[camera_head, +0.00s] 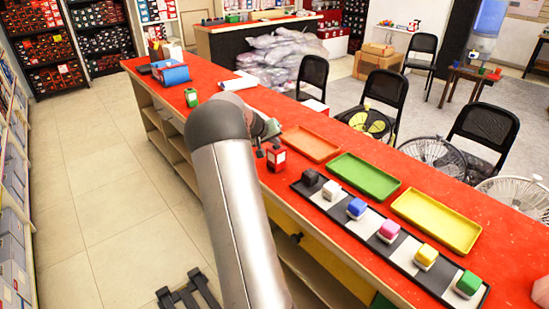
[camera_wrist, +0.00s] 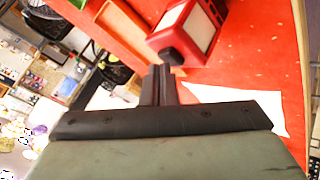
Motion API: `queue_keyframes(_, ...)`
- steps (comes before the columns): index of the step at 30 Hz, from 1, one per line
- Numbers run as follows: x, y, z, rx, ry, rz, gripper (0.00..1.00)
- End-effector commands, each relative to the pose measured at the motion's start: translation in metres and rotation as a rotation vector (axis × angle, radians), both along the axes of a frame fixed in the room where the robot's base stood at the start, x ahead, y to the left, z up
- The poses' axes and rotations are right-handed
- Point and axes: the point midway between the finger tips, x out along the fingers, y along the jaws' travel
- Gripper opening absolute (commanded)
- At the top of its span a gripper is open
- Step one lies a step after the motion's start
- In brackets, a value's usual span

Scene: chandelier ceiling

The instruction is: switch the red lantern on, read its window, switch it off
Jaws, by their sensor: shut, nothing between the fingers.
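The red lantern (camera_head: 276,159) stands on the red counter, left of the rows of trays. It also shows at the top of the wrist view (camera_wrist: 207,12), with a pale, whitish window panel (camera_wrist: 174,17) and a black knob (camera_wrist: 171,57) on its near side. No reading can be made out on the window. My gripper (camera_wrist: 164,70) is shut and empty, its fingertips right by the knob. I cannot tell whether they touch it. In the head view my arm hides part of the counter, and the gripper (camera_head: 263,145) is small beside the lantern.
Orange (camera_head: 310,144), green (camera_head: 364,178) and yellow (camera_head: 437,221) trays lie to the right. A black-and-white strip (camera_head: 400,246) carries several coloured blocks along the front edge.

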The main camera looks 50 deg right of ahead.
Motion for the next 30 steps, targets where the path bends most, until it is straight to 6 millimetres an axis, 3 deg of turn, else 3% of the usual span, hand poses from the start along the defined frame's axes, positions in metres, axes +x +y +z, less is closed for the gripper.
queue_keyframes(30,0.000,0.000,0.015,0.000,0.000,0.000,0.00)
